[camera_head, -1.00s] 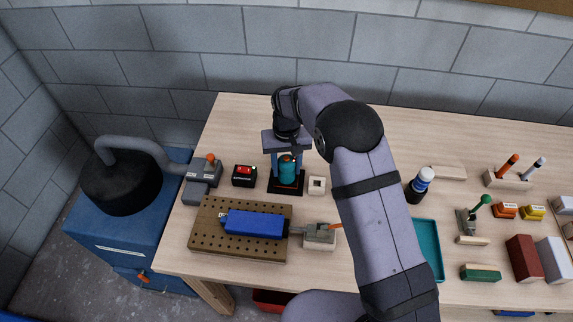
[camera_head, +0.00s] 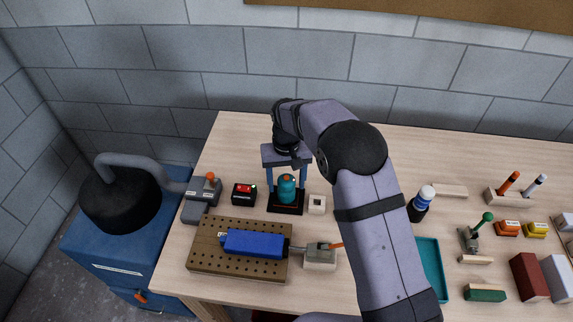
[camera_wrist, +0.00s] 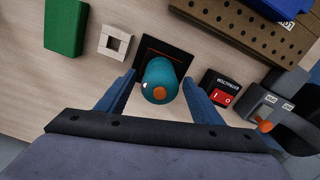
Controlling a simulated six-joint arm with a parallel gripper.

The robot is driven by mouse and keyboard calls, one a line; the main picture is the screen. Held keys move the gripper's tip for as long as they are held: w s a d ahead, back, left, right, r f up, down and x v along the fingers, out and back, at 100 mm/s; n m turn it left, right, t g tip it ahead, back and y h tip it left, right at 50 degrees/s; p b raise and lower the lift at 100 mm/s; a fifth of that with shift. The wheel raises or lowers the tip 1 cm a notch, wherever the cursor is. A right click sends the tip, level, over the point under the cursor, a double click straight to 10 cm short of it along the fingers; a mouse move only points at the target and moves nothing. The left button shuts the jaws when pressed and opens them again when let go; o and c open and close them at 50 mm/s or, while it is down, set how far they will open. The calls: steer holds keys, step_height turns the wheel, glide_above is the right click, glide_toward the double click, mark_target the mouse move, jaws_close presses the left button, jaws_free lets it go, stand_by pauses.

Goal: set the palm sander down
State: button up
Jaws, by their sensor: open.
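The palm sander (camera_head: 287,187) has a teal rounded body and stands upright on a black square pad (camera_head: 284,209) on the bench. In the wrist view the teal sander (camera_wrist: 161,82) shows an orange spot on its top. My gripper (camera_head: 286,180) points down over the sander. Its blue fingers are open, one on each side of the body; in the wrist view (camera_wrist: 159,88) gaps show between the fingers and the sander.
A red-and-black switch box (camera_head: 244,194) stands left of the sander and a small white square block (camera_head: 317,204) right of it. A teal tray (camera_head: 432,265) is partly behind my arm.

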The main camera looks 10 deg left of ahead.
step_height(320, 180, up, 10)
steer(key=shift+f+b, duration=0.1)
steer(key=shift+b, duration=0.95)
steer(key=shift+r, duration=0.2)
steer(key=shift+d+r, duration=0.15)
steer(key=shift+d, duration=0.1)
steer(key=s+d+r+m+p, duration=0.1)
steer(key=s+d+r+p, duration=0.15)
steer(key=s+d, duration=0.35)
steer(key=s+d+r+m+p, duration=0.15)
steer(key=s+d+p, duration=0.25)
steer(key=d, duration=0.4)
steer(key=s+d+p, duration=0.2)
steer(key=s+d, duration=0.1)
steer(key=s, duration=0.4)
steer(key=s+d+p, duration=0.2)
steer(key=s+d, duration=0.2)
steer(key=s, duration=0.3)
steer(key=shift+s+d+r, duration=0.15)
steer(key=shift+s+d, duration=0.1)
steer(key=shift+m, duration=0.25)
